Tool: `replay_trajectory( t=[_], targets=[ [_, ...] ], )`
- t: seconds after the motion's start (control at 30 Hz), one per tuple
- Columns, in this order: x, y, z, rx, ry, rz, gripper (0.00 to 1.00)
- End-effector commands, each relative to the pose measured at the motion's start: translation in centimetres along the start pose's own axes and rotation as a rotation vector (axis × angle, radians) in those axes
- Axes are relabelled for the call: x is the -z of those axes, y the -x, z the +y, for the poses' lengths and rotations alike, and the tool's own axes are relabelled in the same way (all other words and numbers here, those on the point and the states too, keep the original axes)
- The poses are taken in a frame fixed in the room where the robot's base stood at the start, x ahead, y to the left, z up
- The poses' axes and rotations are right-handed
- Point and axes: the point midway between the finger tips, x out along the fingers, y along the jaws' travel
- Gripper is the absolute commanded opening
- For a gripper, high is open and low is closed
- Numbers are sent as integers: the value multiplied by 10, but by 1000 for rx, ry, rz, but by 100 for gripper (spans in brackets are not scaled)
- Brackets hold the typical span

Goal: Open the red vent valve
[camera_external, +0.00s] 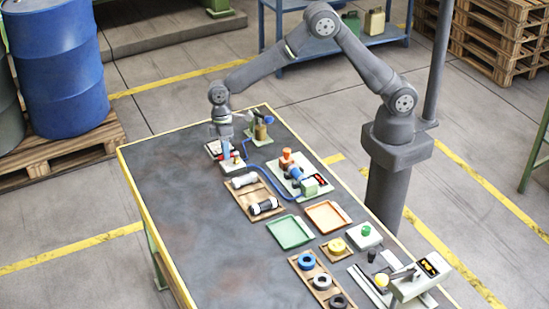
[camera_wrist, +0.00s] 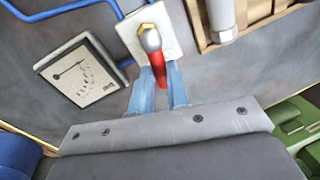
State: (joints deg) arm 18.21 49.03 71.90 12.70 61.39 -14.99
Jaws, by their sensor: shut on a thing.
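The red vent valve (camera_wrist: 157,66) has a red lever handle on a rounded metal body, on a pale plate (camera_wrist: 128,36). In the external view, a red spot of it (camera_external: 236,156) shows at the far end of the table, beside my gripper (camera_external: 226,150). In the wrist view, the blue fingers of my gripper (camera_wrist: 159,82) stand on both sides of the red handle and are shut on it. The lower end of the handle is partly hidden between the fingers.
A square gauge with a needle (camera_wrist: 80,72) lies just left of the valve. A blue pipe (camera_external: 262,180) runs from the valve toward a pump-like unit (camera_external: 298,172). A wooden tray (camera_external: 268,188) with white and black cylinders is nearby. The table's left side is clear.

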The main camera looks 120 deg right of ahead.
Motion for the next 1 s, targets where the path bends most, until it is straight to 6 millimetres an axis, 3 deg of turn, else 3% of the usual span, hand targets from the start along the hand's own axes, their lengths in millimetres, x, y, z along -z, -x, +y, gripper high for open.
replay_trajectory(
  t=[0.33, 0.9, 0.93, 1.0],
  targets=[
    [1, 0, -6, 0, 149, -29, 0],
    [1, -1, -7, 0, 180, -35, 0],
    [1, -1, -7, 0, 180, -35, 17],
    [1, -1, -7, 0, 180, -35, 31]
  ],
)
